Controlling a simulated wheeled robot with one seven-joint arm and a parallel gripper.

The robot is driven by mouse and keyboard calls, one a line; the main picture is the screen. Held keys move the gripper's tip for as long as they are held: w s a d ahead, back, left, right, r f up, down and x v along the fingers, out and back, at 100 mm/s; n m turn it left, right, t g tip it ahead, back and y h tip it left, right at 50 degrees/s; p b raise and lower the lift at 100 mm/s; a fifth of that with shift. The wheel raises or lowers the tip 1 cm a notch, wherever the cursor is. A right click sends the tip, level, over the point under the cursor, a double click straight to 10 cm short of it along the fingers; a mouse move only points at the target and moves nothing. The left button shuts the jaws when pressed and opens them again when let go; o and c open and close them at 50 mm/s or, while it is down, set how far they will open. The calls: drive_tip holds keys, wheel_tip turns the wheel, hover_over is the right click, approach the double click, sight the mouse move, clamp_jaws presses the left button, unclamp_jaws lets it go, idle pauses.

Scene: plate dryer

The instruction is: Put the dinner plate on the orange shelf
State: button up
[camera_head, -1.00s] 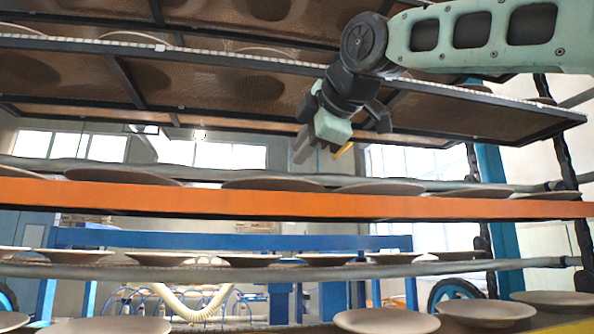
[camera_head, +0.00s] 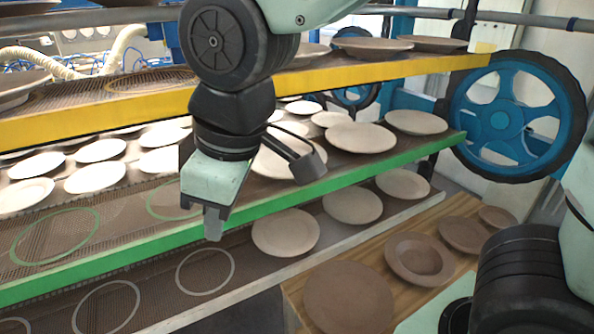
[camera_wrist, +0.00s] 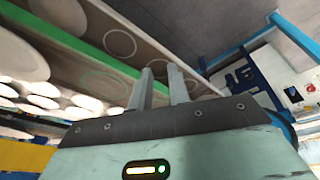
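In the head view, a large flat brown plate (camera_head: 348,297) lies on the wooden table (camera_head: 295,291) at the lower middle; it looks like the dinner plate, though I cannot be sure. A deeper brown plate (camera_head: 418,259) and two smaller ones lie behind it to the right. My gripper (camera_head: 214,225) hangs in front of the green shelf edge, left of and above the large plate, apart from it. In the wrist view my gripper (camera_wrist: 160,78) has its two fingers apart with nothing between them. The orange shelf is not in view now.
The yellow-edged shelf (camera_head: 120,119) is above the green-edged shelf (camera_head: 395,171), which holds several pale plates. The lowest shelf (camera_head: 240,292) holds pale plates at right and empty ring marks at left. A blue wheel (camera_head: 502,120) stands at right.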

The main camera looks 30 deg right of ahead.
drive_tip(key=s+d+f+m+g+h, duration=0.1)
drive_tip(key=s+d+f+m+g, duration=0.1)
drive_tip(key=s+d+f, duration=0.3)
drive_tip(key=s+f+m, duration=0.1)
drive_tip(key=s+f, duration=0.2)
drive_tip(key=s, duration=0.1)
drive_tip(key=shift+s+d+f, duration=0.15)
drive_tip(key=shift+d+f, duration=0.15)
wheel_tip(320, 180, down, 8)
drive_tip(key=b, duration=0.8)
drive_tip(key=shift+d+r, duration=0.1)
